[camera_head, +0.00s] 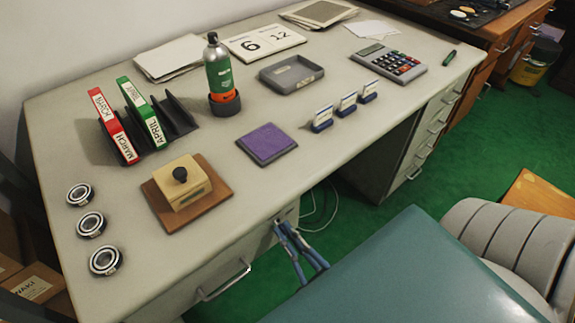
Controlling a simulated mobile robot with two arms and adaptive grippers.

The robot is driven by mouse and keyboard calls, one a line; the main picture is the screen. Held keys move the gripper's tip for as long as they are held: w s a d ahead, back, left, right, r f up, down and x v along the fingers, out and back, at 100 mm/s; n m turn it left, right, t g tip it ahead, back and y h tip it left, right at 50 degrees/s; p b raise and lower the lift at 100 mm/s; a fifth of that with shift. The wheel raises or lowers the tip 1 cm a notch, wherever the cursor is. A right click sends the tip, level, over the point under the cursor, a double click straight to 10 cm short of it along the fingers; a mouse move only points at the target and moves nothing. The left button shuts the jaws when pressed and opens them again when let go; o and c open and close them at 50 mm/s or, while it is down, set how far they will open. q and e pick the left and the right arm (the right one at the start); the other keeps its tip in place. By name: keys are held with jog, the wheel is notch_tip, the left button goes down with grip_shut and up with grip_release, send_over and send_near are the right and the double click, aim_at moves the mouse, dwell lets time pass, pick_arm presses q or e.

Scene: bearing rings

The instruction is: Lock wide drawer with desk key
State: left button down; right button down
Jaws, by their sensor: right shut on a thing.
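The wide drawer (222,284) is in the front of the grey desk, below the desktop's near edge. It looks closed, and its bar handle (224,283) faces me. My right gripper (279,224) is at the drawer's front, near its upper right corner and just under the desktop edge. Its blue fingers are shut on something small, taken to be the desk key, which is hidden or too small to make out. I cannot tell whether a key sits in a lock there. My left gripper is not in view.
The desktop holds bearing rings (90,224), a wooden box on a board (184,185), a purple pad (266,143), binders (110,126), a green bottle (218,68) and a calculator (388,62). A grey chair (500,235) stands at right on the green floor (455,170).

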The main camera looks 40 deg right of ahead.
jog(key=shift+f, duration=0.1)
jog(key=c, duration=1.8)
grip_release()
jog(key=a+v, duration=0.1)
jog(key=v, duration=1.1)
jog(key=shift+d, duration=0.45)
